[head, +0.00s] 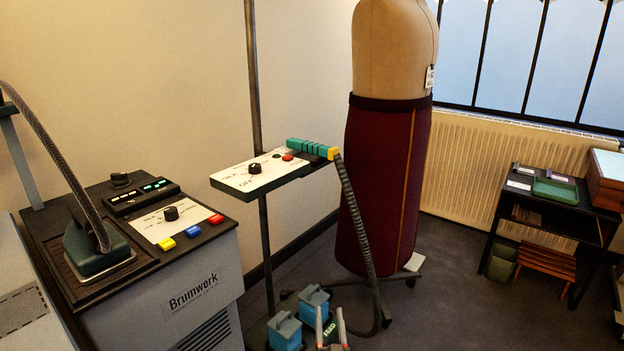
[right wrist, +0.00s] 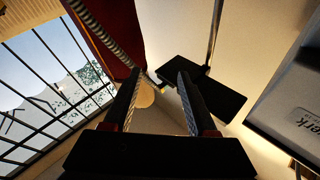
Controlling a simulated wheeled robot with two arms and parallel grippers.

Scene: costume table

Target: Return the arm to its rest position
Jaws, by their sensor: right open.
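My right gripper (head: 330,322) shows at the bottom middle of the head view, its two fingers pointing up and apart. In the right wrist view the same gripper (right wrist: 158,92) is open, with nothing between its fingers. In the wrist view the dark underside of a panel (right wrist: 205,85) lies beyond the fingers. Most of my right arm is out of view. My left gripper is not in view.
A dress form with a maroon skirt (head: 383,190) stands behind, with a ribbed hose (head: 358,235) in front of it. The Brumwerk machine (head: 205,285) with an iron (head: 97,247) is at left. A dark shelf (head: 543,218) is at right. The floor (head: 455,290) between is clear.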

